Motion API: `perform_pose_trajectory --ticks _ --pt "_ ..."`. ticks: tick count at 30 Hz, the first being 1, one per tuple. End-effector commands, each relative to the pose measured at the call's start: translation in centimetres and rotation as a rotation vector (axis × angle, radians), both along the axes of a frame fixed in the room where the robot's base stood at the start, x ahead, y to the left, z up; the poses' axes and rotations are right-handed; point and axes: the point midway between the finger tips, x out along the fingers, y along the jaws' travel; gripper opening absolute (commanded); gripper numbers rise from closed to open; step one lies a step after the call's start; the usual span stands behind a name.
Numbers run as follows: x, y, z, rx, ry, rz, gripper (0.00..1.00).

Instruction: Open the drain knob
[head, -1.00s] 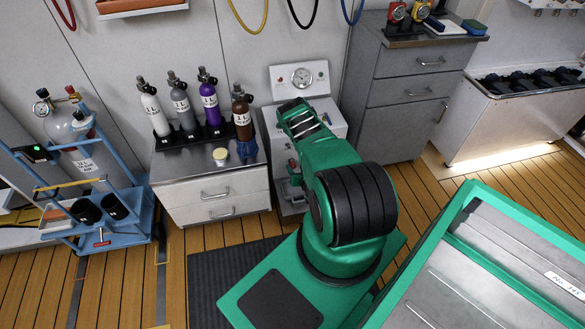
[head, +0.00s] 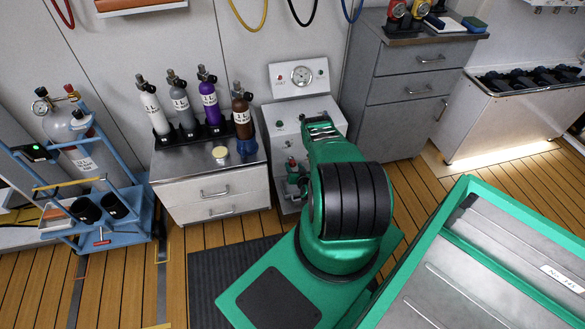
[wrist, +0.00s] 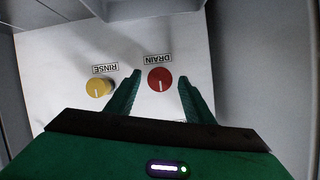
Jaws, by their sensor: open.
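The drain knob (wrist: 159,79) is a round red knob with a white mark, on a pale panel face (wrist: 60,60) in the wrist view. Its DRAIN label (wrist: 158,59) appears upside down. My gripper (wrist: 160,76) is open, with one green finger on each side of the drain knob in the picture. I cannot tell whether the fingertips reach around the knob or stop short of it. No contact is visible. In the head view, my arm hides the gripper and the drain knob.
A yellow rinse knob (wrist: 98,87) sits left of the drain knob, close to my left finger. In the head view, the white fill panel (head: 283,120) stands between a drawer unit (head: 215,190) with several bottles and a grey cabinet (head: 395,115).

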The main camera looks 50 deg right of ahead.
Motion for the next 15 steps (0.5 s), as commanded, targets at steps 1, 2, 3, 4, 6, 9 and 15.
perform_pose_trajectory --ticks 1,2,3,4,6,9,15 --pt "0.36 -0.23 -0.10 0.000 -0.002 -0.001 0.48" --pt "0.51 -0.31 -0.19 0.000 -0.001 -0.002 0.48" --pt "0.69 -0.44 -0.26 -0.001 0.000 -0.001 0.48" --pt "0.80 -0.52 -0.30 -0.001 -0.001 -0.001 0.48" --pt "0.94 -0.60 -0.39 -0.001 0.000 -0.001 0.48" --pt "1.02 -0.63 -0.45 0.001 0.000 -0.001 0.48" --pt "1.03 -0.60 -0.45 0.000 0.001 -0.001 0.46"
